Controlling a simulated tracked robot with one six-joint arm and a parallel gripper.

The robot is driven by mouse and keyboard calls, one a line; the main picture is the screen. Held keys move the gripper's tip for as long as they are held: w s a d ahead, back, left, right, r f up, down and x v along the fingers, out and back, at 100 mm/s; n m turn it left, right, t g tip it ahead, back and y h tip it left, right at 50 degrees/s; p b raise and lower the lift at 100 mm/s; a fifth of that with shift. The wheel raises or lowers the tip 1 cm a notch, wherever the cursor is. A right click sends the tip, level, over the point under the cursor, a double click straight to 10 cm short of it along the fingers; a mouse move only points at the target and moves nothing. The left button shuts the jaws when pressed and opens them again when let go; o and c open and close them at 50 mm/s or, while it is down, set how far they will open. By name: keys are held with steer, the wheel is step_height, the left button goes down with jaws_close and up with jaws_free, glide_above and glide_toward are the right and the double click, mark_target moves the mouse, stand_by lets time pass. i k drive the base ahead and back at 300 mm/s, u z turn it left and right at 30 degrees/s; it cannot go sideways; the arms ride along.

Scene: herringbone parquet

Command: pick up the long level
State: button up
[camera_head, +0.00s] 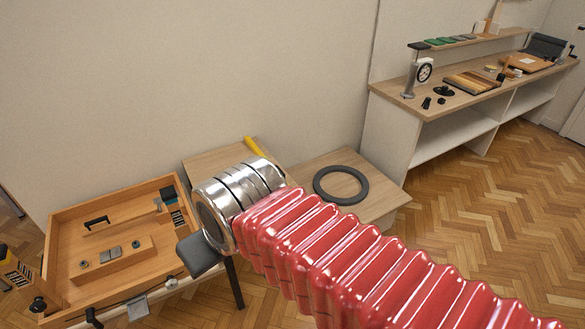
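A yellow bar (254,146), which looks like the long level, shows at the back of a small wooden table (205,163) near the wall. Only its far end is visible; my arm hides the rest. My arm, with a ribbed red sleeve and chrome cuff, reaches in from the lower right. A dark grey part that looks like my gripper (200,257) shows below the cuff, left of and nearer than the yellow bar. Its fingers are mostly hidden, so I cannot see whether they are open or holding anything.
An orange-brown wooden tray (62,228) with blocks and small parts stands at the left. A dark ring (341,185) lies on a low wooden surface right of my arm. A long shelf bench (440,112) with tools stands at the right. Parquet floor (470,210) is clear before it.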

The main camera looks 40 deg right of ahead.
mark_target(249, 141)
steer(key=z, duration=0.15)
steer(key=i, duration=1)
steer(key=z, duration=0.05)
